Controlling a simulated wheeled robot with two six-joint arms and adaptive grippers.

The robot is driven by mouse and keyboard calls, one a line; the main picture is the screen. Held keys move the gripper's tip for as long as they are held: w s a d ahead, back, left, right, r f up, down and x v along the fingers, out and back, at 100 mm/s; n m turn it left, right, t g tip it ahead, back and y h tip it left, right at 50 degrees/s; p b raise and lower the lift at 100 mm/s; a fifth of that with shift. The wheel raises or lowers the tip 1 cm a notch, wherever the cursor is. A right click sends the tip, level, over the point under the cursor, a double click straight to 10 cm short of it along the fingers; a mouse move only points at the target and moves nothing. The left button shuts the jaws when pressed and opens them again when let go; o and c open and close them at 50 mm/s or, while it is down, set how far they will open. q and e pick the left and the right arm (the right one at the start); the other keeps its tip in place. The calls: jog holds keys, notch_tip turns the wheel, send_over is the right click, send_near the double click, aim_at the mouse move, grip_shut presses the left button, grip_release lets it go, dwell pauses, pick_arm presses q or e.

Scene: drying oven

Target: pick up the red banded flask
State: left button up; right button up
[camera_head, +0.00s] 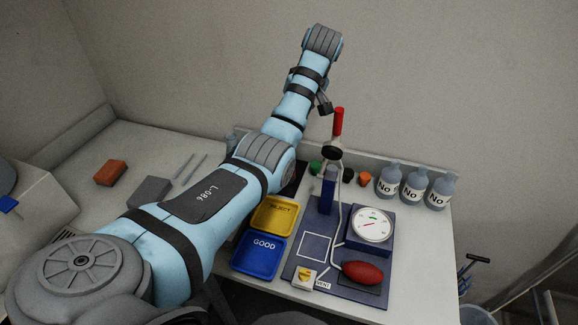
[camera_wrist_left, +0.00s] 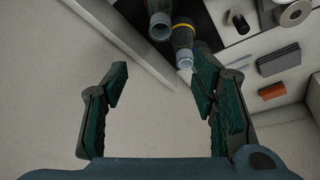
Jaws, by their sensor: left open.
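In the left wrist view my left gripper (camera_wrist_left: 160,74) is open, with nothing between its fingers. Beyond the fingertips, at the top, lie two flask-like vessels with pale ends. One vessel (camera_wrist_left: 183,38) has an orange-yellow band and is close to the right finger in the picture. The other vessel (camera_wrist_left: 159,27) is to its left, cut off by the top edge. I cannot make out a clearly red band on either. My right gripper is not in view.
In the head view a yellow REJECT tray (camera_head: 274,199) and blue GOOD tray (camera_head: 247,266) lie right of my arm. A gauge (camera_head: 372,224), a red bulb (camera_head: 362,272) and a red-topped stand (camera_head: 338,122) are nearby. Labelled bottles (camera_head: 414,187) line the back right.

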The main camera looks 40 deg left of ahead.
pick_arm(q)
jog(key=x, duration=0.4)
jog(key=d+x, duration=0.1)
jog(key=x, duration=0.4)
jog(key=s+d+f+b+x, duration=0.1)
jog(key=x, duration=0.4)
jog(key=shift+w+a+f, duration=0.15)
jog(key=shift+a+f, duration=0.05)
jog(key=shift+f, duration=0.05)
jog(key=shift+d+r, duration=0.1)
grip_shut()
